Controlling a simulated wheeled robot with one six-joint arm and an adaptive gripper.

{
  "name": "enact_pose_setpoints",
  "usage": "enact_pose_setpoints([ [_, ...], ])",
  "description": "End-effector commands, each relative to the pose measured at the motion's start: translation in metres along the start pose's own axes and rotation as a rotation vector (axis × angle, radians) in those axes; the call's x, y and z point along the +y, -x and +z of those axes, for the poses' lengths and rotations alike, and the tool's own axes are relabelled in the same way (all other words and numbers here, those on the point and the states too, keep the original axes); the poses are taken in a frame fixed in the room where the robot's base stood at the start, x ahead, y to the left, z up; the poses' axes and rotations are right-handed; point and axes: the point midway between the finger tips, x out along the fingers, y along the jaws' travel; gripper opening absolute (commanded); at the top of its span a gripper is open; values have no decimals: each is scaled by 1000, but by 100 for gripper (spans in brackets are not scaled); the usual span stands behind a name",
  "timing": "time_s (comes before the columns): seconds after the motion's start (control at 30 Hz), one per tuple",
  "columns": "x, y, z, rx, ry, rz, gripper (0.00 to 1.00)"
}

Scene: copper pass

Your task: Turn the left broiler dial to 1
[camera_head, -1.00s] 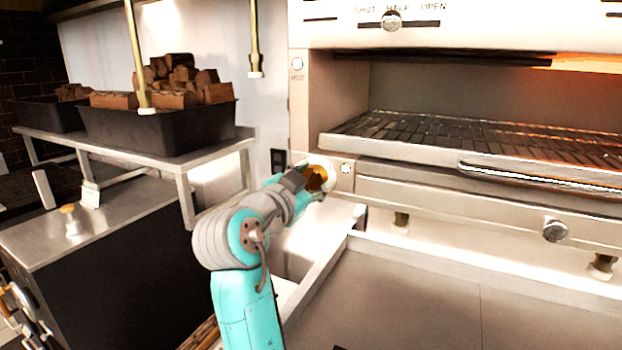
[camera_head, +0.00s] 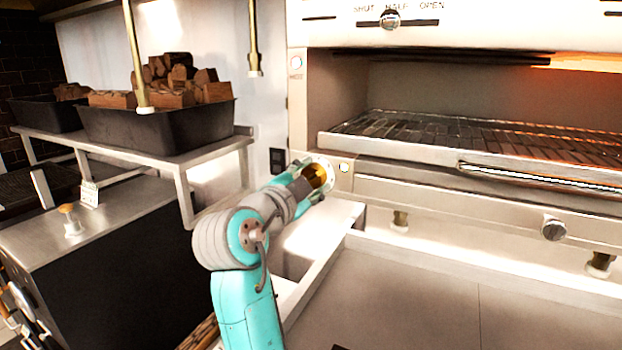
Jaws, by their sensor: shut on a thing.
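The left broiler dial (camera_head: 317,174) is a brass-coloured knob on a pale round plate, low on the left front corner of the steel broiler (camera_head: 430,192). My gripper (camera_head: 319,182) reaches it from the lower left and is shut on it, with teal fingers at its sides. The fingers and wrist hide part of the dial, and its pointer and numbers cannot be read.
A wire grate (camera_head: 470,135) fills the broiler opening, with an orange glow at right. A second knob (camera_head: 553,230) sits lower right. A steel shelf (camera_head: 180,155) holds a black bin (camera_head: 150,130) of wood chunks at left. A steel counter (camera_head: 420,300) lies below.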

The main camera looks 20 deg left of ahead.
Motion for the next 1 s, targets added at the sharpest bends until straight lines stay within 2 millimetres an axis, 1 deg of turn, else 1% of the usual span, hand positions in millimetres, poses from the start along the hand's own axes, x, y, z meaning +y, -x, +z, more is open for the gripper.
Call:
enact_pose_setpoints([
  [0.17, 0, 0, 0, 0, 1, 1, 16],
  [0.2, 0, 0, 0, 0, 1, 1, 56],
  [0.27, 0, 0, 0, 0, 1, 1, 71],
  [0.3, 0, 0, 0, 0, 1, 1, 75],
  [0.57, 0, 0, 0, 0, 1, 0, 75],
  [0.67, 0, 4, 0, 0, 1, 0, 75],
  [0.77, 0, 13, 1, -2, 1, -1, 75],
  [0.87, 0, 30, 1, -2, 0, -2, 75],
  [1.0, -1, 59, 1, -2, 0, -3, 75],
])
